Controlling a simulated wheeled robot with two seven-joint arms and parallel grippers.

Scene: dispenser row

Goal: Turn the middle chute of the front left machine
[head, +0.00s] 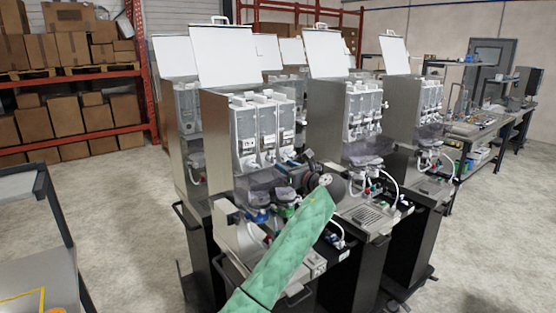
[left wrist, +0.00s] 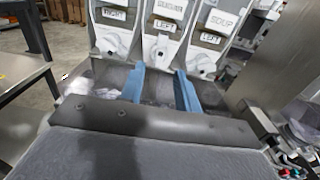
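The front left machine (head: 216,150) has three white canisters side by side under a raised lid. Its middle canister (head: 267,135) also shows in the left wrist view, with the middle chute (left wrist: 160,50) below it. The labels there read SUGAR and LEFT. My left gripper (left wrist: 159,78) is open, its two blue fingers apart and pointing at the middle chute, with nothing between them. I cannot tell whether they touch it. In the head view the green-sleeved left arm and dark wrist hide part of the machine's front. My right gripper is in neither view.
The left chute (left wrist: 110,42) and right chute (left wrist: 203,62) sit close on either side. More dispensers, such as one at right (head: 362,115), stand behind and beside. A cart (head: 35,230) is at the left. The floor between is clear.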

